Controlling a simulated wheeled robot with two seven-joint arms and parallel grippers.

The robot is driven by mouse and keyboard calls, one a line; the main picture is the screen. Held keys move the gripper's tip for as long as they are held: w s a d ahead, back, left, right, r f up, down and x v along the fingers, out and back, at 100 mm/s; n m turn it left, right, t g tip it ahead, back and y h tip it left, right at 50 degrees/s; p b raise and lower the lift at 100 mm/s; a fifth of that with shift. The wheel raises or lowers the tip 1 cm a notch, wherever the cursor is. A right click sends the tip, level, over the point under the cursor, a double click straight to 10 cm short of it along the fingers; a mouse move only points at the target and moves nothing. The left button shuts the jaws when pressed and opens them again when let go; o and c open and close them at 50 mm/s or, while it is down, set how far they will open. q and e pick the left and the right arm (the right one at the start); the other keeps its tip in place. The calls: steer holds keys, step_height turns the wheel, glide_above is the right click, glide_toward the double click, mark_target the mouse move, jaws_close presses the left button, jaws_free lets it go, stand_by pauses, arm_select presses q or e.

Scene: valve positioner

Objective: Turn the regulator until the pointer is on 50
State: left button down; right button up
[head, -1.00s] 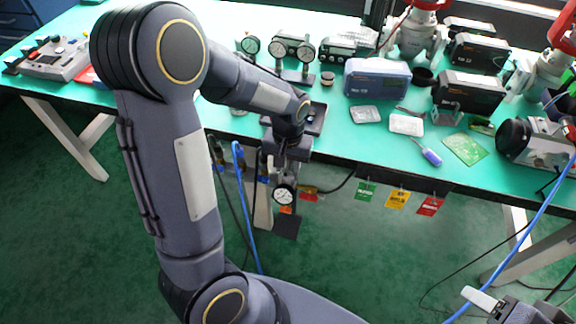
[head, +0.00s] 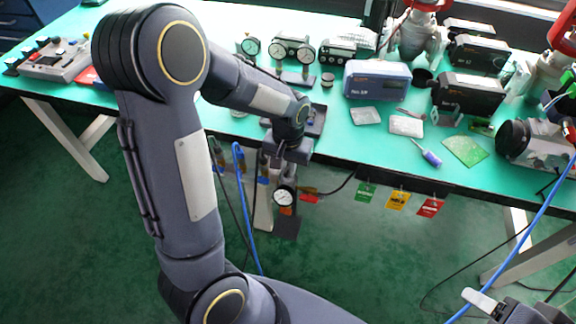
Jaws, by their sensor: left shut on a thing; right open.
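A small round gauge (head: 284,197) with a white face and dark rim hangs below the front edge of the bench. Its pointer and numbers are too small to read. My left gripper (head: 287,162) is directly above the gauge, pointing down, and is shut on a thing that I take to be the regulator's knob. The gripper and wrist hide the knob. My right gripper (head: 490,303) is at the lower right corner, open, empty and far from the gauge; only part of it shows.
The green bench (head: 250,158) carries several instruments, among them a blue-grey box (head: 377,80). Green, yellow (head: 397,200) and red tags hang along its front edge. A blue hose (head: 245,215) hangs left of the gauge, and another runs at the right.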

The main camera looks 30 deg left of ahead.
arm_select(q)
steer(key=shift+m+p, duration=0.3)
steer(key=shift+m, duration=2.1)
steer(key=c, duration=1.5)
jaws_free()
step_height(320, 180, up, 7)
steer(key=shift+r+p, duration=0.2)
steer(key=shift+p, duration=0.45)
steer(key=shift+r, duration=0.25)
